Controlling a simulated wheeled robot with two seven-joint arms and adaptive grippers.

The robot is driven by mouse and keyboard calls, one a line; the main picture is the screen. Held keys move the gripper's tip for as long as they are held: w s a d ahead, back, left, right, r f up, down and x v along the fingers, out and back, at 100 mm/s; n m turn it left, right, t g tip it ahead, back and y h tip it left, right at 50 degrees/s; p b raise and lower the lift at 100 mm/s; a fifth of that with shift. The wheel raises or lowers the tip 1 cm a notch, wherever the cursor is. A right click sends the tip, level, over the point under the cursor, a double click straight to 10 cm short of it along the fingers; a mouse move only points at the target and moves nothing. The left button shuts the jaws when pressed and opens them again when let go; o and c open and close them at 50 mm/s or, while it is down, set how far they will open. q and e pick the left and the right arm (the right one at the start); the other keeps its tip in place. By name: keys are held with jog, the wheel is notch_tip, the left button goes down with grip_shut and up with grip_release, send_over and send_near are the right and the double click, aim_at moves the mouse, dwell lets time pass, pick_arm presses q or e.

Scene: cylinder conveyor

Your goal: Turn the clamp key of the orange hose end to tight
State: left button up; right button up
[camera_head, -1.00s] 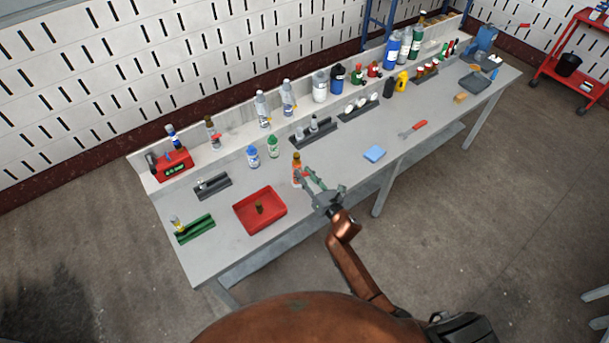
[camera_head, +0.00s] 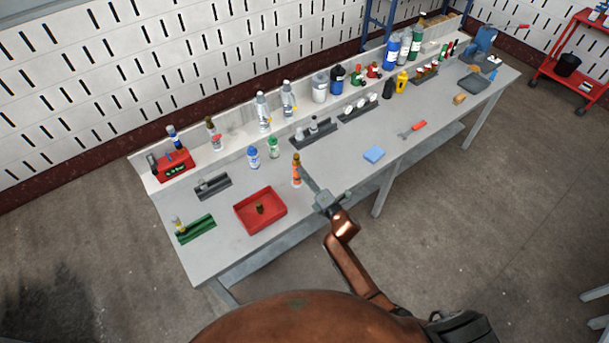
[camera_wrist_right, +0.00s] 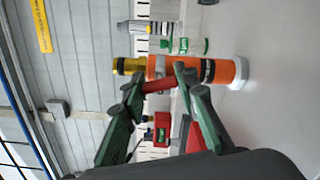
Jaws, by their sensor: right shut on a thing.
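The orange hose end (camera_head: 297,175) stands upright on the bench, with a brass-coloured top. In the right wrist view the orange hose end (camera_wrist_right: 222,71) lies sideways across the picture, with a dark band and a white foot. Its red clamp key (camera_wrist_right: 159,86) sticks out toward my right gripper (camera_wrist_right: 160,86), whose green fingers are shut on it from both sides. In the head view my right gripper (camera_head: 306,175) reaches the hose end from the lower right, fingers seen nearly edge-on. The key's exact angle is hard to tell. My left gripper is not in view.
A blue-capped bottle (camera_head: 252,157) and a green-capped bottle (camera_head: 273,148) stand just behind left. A red tray (camera_head: 279,220) lies to the left front, a blue sponge (camera_head: 374,154) to the right. A dark rack (camera_head: 300,141) stands behind. The bench around the sponge is clear.

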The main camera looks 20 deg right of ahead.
jog(key=m+p, duration=0.1)
jog(key=m, duration=0.4)
jog(key=shift+m+p, duration=0.3)
jog(key=m+p, duration=0.1)
jog(key=m, duration=0.4)
jog(key=shift+p, duration=0.4)
jog(key=m+p, duration=0.1)
jog(key=m, duration=0.4)
jog(key=shift+m+p, duration=0.35)
jog(key=shift+m, duration=0.05)
jog(key=m+p, duration=0.1)
jog(key=m, duration=0.4)
jog(key=shift+f, duration=0.1)
jog(key=o, duration=1.2)
